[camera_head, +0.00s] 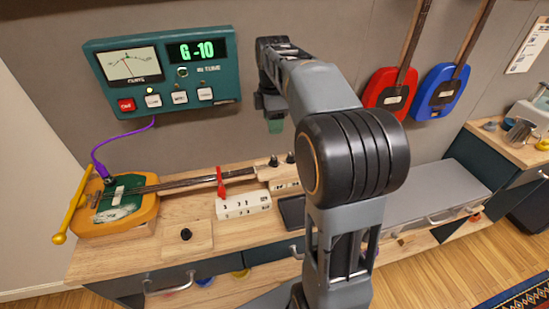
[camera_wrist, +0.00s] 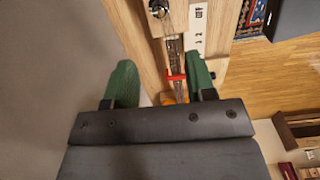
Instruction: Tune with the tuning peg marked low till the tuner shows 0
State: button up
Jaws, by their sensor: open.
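The tuner (camera_head: 165,70) is a teal box on the wall in the head view. Dark tuning pegs (camera_head: 273,160) stand on the headstock; one peg (camera_wrist: 158,8) shows at the top of the wrist view. I cannot read which peg is marked low. My gripper (camera_wrist: 160,72) has green fingers, open and empty, over the neck with its red clamp (camera_wrist: 176,77). In the head view my gripper (camera_head: 275,124) is above the headstock.
A white label block (camera_head: 243,205) stands in front of the neck. A small wooden board with a black knob (camera_head: 186,234) lies nearer. Red (camera_head: 392,92) and blue (camera_head: 441,91) instruments hang on the wall at right. A purple cable (camera_head: 105,150) links the tuner and instrument.

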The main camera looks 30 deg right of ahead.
aim_at(274, 158)
notch_tip(274, 158, down, 14)
jog(key=shift+d+r+b, duration=0.15)
jog(key=shift+r+b, duration=0.1)
jog(key=shift+b, duration=0.35)
jog(key=shift+c, duration=0.3)
jog(key=c, duration=0.9)
jog(key=shift+o, duration=0.2)
jog(key=shift+m+p, duration=0.45)
jog(key=shift+m, duration=1.15)
jog(key=o, duration=0.9)
